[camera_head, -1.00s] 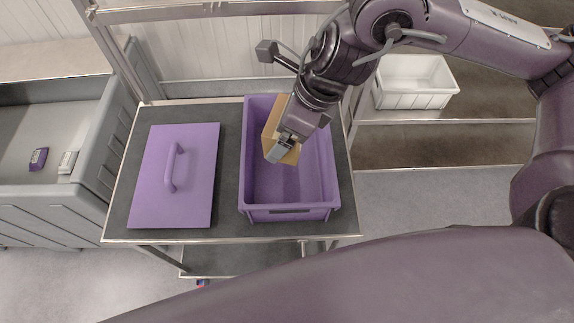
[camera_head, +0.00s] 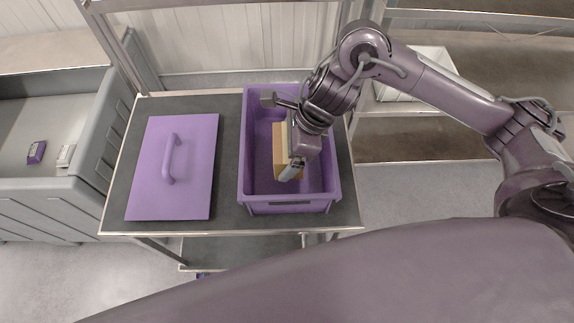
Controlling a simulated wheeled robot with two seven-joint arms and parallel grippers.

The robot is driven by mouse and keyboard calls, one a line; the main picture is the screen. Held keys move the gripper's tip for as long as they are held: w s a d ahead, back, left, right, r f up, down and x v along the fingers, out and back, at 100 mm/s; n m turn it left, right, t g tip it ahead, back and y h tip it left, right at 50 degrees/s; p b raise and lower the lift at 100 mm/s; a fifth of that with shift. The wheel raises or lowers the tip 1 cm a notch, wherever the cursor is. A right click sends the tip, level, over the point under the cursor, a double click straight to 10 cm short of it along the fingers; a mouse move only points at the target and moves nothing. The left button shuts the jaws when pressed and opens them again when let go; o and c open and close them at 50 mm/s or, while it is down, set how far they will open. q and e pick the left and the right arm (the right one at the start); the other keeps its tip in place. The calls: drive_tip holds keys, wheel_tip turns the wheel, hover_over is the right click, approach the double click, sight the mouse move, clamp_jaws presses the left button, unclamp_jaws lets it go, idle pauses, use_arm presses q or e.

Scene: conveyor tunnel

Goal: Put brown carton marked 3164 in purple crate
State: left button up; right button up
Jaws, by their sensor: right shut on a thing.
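The purple crate (camera_head: 246,171) stands open on a dark-topped table. The brown carton (camera_head: 279,152) is inside the crate's walls, near the middle, partly covered by my right gripper. Its marking cannot be read. My right gripper (camera_head: 291,170) is shut on the carton and reaches down into the crate from the upper right. I cannot tell whether the carton touches the crate floor. My left gripper is not in view.
A purple lid (camera_head: 145,183) with a handle lies on the table left of the crate. A grey bin (camera_head: 92,150) at the left holds a small purple item (camera_head: 37,151) and a small white item (camera_head: 66,155). A white crate (camera_head: 432,58) sits on a shelf behind my right arm.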

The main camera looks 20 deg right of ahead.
wheel_tip(320, 180, down, 7)
drive_tip(key=shift+p, duration=0.3)
drive_tip(key=shift+f, duration=0.1)
drive_tip(key=shift+f, duration=0.1)
drive_tip(key=o, duration=1.1)
drive_tip(key=shift+r, duration=0.2)
drive_tip(key=shift+d+r, duration=0.15)
drive_tip(key=shift+r, duration=0.1)
drive_tip(key=b+v, duration=0.1)
drive_tip(key=v, duration=1)
